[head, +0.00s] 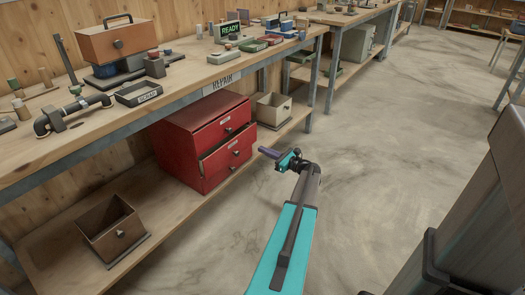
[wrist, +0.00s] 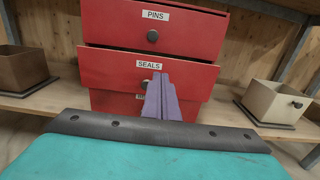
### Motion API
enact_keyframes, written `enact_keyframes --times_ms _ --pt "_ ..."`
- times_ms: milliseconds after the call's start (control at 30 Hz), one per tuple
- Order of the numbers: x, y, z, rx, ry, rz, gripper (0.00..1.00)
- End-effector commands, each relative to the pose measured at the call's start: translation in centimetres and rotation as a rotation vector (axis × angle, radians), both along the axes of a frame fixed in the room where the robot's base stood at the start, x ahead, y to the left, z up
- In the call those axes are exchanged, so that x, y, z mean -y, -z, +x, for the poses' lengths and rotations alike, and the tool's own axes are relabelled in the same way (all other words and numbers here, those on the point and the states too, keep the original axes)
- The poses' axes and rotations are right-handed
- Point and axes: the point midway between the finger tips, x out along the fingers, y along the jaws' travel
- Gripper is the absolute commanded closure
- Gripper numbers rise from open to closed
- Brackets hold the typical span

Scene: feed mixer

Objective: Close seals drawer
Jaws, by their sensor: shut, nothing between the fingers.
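The seals drawer (head: 227,153) is the middle drawer of the red cabinet (head: 183,158) on the lower shelf, and it stands partly pulled out. In the wrist view the seals drawer (wrist: 110,68) shows its label and a dark knob (wrist: 145,84) on its front. My gripper (head: 266,152) is in front of the drawer, out over the aisle side. In the wrist view my gripper (wrist: 160,80) is shut and empty, its purple fingers pointing at the drawer front just right of the knob. The fingers partly overlap the front; I cannot tell whether they touch it.
The pins drawer (wrist: 155,25) above looks shut. Another drawer below is mostly hidden behind the seals drawer. A brown bin (head: 112,230) and a cream bin (head: 273,110) stand on either side of the cabinet. The workbench top (head: 190,75) overhangs it. The floor (head: 370,130) is clear.

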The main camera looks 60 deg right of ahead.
Motion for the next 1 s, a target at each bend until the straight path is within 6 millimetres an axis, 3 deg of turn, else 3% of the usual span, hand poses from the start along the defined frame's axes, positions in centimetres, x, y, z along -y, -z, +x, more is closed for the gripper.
enact_keyframes --times_ms 100,333,800,1000 --pt "0.0 0.0 0.1 0.0 -0.001 0.0 0.98" --pt "-0.3 0.8 0.0 -0.003 -0.001 -0.022 0.59" --pt "-2.5 6.2 -0.9 -0.034 -0.002 -0.246 0.59" --pt "-3.0 7.1 -1.1 -0.042 -0.003 -0.304 0.59"
